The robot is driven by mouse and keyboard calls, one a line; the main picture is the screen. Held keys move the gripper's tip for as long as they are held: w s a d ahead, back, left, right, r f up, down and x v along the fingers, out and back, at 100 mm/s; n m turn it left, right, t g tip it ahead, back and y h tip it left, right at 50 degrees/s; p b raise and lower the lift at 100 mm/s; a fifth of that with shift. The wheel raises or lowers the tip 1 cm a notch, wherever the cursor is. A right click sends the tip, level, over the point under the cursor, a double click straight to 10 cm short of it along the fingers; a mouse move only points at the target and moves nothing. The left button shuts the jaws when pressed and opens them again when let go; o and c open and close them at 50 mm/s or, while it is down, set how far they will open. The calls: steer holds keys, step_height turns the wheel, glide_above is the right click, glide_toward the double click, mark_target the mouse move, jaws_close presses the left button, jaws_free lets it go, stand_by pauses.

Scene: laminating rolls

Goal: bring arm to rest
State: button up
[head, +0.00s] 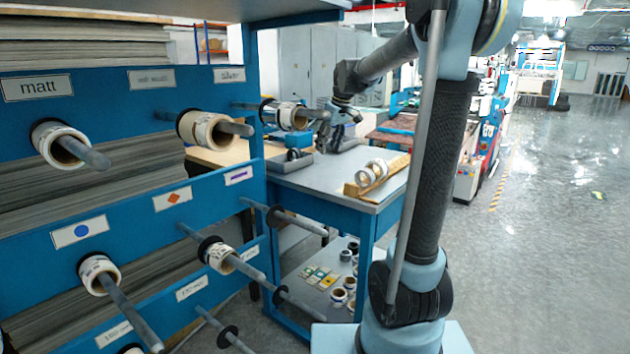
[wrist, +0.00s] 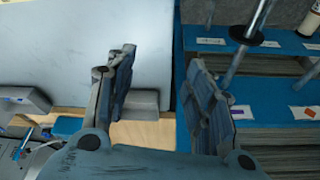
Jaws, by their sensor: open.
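My arm reaches from the right of the head view out over the grey worktable (head: 330,182). My gripper (head: 332,138) is at its far end, beside the upper right rod of the blue rack (head: 130,85). In the wrist view my gripper (wrist: 160,78) has its two fingers spread wide, with nothing between them. A roll (head: 285,116) sits on that upper right rod, to the left of the gripper in the head view. They look apart, but the exact gap is hard to tell.
Rolls sit on rods labelled "matt" (head: 62,144) and on others. Several bare rods (head: 300,222) stick out of the rack. The floor (head: 560,220) at right is clear.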

steer(key=s+d+f+m+h, duration=0.15)
steer(key=s+d+f, duration=0.3)
steer(key=s, duration=0.55)
steer(key=s+d+f+m, duration=0.25)
steer(key=s+d, duration=0.25)
steer(key=s, duration=0.5)
steer(key=s+d+f+m+h, duration=0.1)
steer(key=s+d+f+m, duration=0.2)
steer(key=s+f, duration=1.2)
steer(key=shift+s+d+g, duration=0.3)
steer(key=shift+s+d, duration=0.45)
steer(key=shift+d, duration=0.1)
steer(key=shift+w+f, duration=0.25)
steer(key=shift+w, duration=0.2)
